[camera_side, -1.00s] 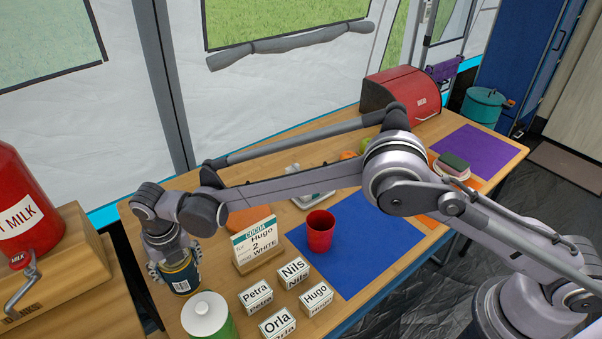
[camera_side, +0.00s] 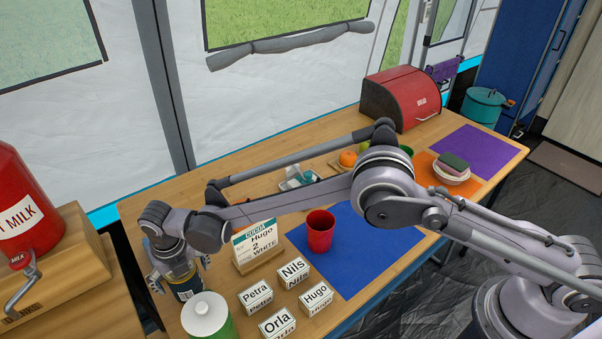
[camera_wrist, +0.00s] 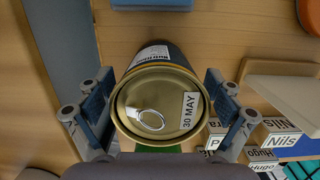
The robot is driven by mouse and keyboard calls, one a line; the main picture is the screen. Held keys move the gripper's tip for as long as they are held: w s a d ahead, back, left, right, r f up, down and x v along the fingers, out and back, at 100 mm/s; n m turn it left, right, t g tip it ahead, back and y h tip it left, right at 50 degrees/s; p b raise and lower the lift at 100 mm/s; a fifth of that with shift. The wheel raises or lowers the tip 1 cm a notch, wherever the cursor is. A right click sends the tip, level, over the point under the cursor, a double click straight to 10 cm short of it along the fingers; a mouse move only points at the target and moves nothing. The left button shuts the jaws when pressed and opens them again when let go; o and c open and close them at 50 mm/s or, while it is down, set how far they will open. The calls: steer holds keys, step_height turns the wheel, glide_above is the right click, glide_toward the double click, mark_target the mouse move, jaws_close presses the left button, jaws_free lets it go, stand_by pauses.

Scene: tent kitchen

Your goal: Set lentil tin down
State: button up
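The lentil tin (camera_side: 187,287) is a dark tin with a yellowish band and a white barcode label. It stands upright on the near left part of the wooden table, beside the green canister. In the wrist view its gold lid (camera_wrist: 160,105) shows a ring pull and a "30 MAY" sticker. My gripper (camera_side: 183,274) is over the tin from above, with one finger on each side. In the wrist view the fingers (camera_wrist: 160,100) are spread, with a narrow gap between each pad and the tin. The tin's far side is hidden.
A green canister with white lid (camera_side: 206,318) stands close by. A cocoa card (camera_side: 256,245), several name blocks (camera_side: 277,323) and a red cup (camera_side: 320,231) on a blue mat (camera_side: 365,250) lie to the right. A red milk dispenser (camera_side: 25,205) is at left.

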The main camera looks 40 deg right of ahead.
steer(key=r, duration=0.4)
steer(key=s+r, duration=0.1)
steer(key=r, duration=0.7)
steer(key=shift+s+r, duration=0.1)
steer(key=shift+s, duration=0.25)
steer(key=s+d+r+m+t, duration=0.1)
steer(key=d+r+m, duration=0.4)
steer(key=d, duration=0.3)
steer(key=s+d+r+m+y, duration=0.1)
steer(key=d+r+m, duration=0.3)
steer(key=d+m, duration=0.25)
steer(key=s+d+r+m+t, duration=0.1)
steer(key=d+r+m, duration=0.4)
steer(key=d, duration=0.4)
steer(key=s+d+f+m+t+h, duration=0.1)
steer(key=s+d+f+m+t, duration=0.2)
steer(key=s+d+m, duration=1.4)
steer(key=shift+d+f+m, duration=0.45)
steer(key=shift+d+m, duration=0.05)
steer(key=shift+m, duration=0.75)
